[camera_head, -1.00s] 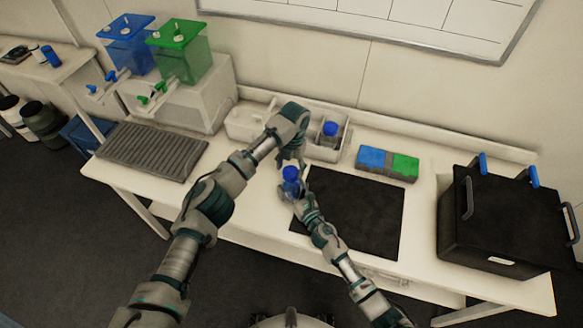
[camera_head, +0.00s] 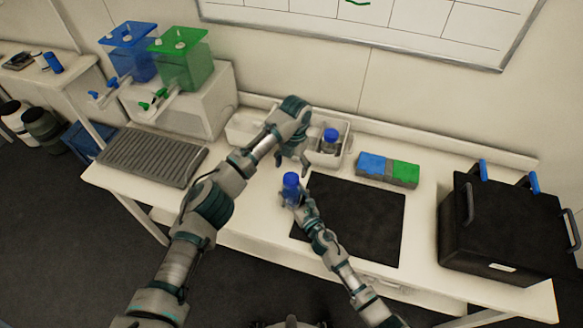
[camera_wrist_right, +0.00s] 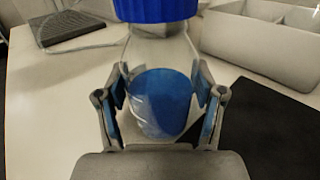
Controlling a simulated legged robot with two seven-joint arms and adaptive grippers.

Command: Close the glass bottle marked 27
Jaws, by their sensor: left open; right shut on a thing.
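A glass bottle with a blue cap (camera_head: 290,179) stands near the left edge of the black mat, held by my right gripper (camera_head: 293,199). In the right wrist view the blue cap (camera_wrist_right: 157,8) sits at the bottle's mouth, and blue shows in the clear glass body (camera_wrist_right: 160,100). My right gripper's fingers (camera_wrist_right: 160,108) are on both sides of the body. My left gripper (camera_head: 293,163) is open and empty, just above and behind the cap, apart from it. I cannot read a number on the bottle, nor tell whether the cap is tight.
A white divided box (camera_head: 345,160) behind holds another blue-capped bottle (camera_head: 330,138). The black mat (camera_head: 355,220) is clear. A blue and green block (camera_head: 388,169), a black case (camera_head: 505,225), a ribbed tray (camera_head: 150,157), and blue (camera_head: 130,55) and green (camera_head: 183,62) tanks stand around.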

